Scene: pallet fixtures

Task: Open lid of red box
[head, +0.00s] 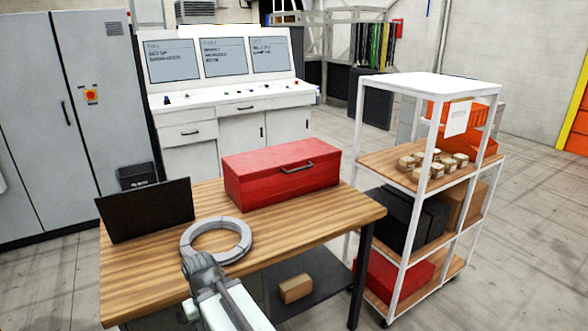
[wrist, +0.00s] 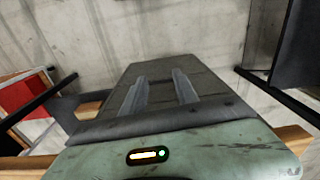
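The red box (head: 282,184) sits on the wooden table (head: 330,214), toward its back right. Its lid looks closed, and a dark handle (head: 297,167) is on the lid. My arm comes in from the bottom of the head view, and its grey end lies in front of the box, by a grey ring (head: 244,246). In the wrist view, my gripper (wrist: 159,82) shows two grey fingers apart with nothing visible between them. A red patch (wrist: 20,95) is at the left edge of the wrist view; I cannot tell which object it is.
A dark upright panel (head: 146,210) stands at the table's left. A white-framed shelf cart (head: 430,84) with small boxes and another red box (head: 392,274) stands to the right. A control desk (head: 240,95) is behind. Floor is clear at the far right.

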